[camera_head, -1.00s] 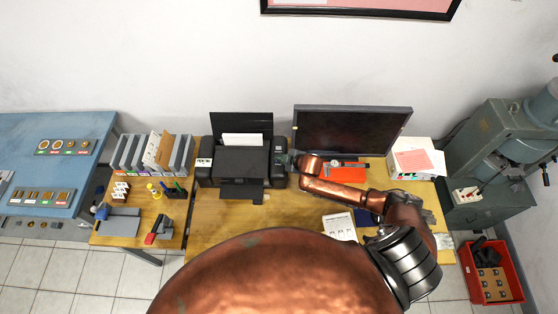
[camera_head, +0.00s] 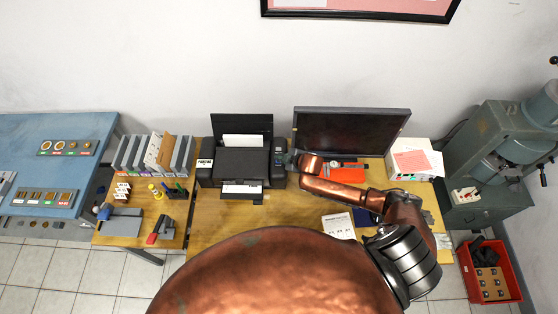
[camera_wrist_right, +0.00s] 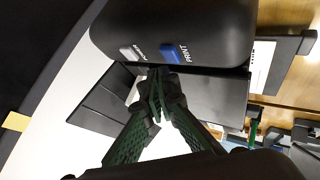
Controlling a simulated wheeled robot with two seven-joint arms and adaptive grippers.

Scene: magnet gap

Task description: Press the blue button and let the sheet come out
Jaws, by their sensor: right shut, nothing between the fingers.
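The black printer (camera_head: 240,162) stands on the wooden desk, with paper in its raised rear feeder. A white sheet (camera_head: 241,188) with dark print at its edge lies out on the front tray; it also shows in the right wrist view (camera_wrist_right: 261,62). The right wrist view shows the blue button (camera_wrist_right: 171,54), marked PRINT, and a grey button (camera_wrist_right: 131,53) beside it. My right gripper (camera_wrist_right: 157,78) is shut and empty, its tips close to the blue button; I cannot tell whether they touch. In the head view it is at the printer's right side (camera_head: 284,160). My left gripper is out of view.
A monitor (camera_head: 350,133) stands right of the printer, with a red item (camera_head: 345,173) before it. File holders (camera_head: 152,153) stand to the left. A white box (camera_head: 410,160) is at the right. Bare desk (camera_head: 215,215) lies in front of the printer.

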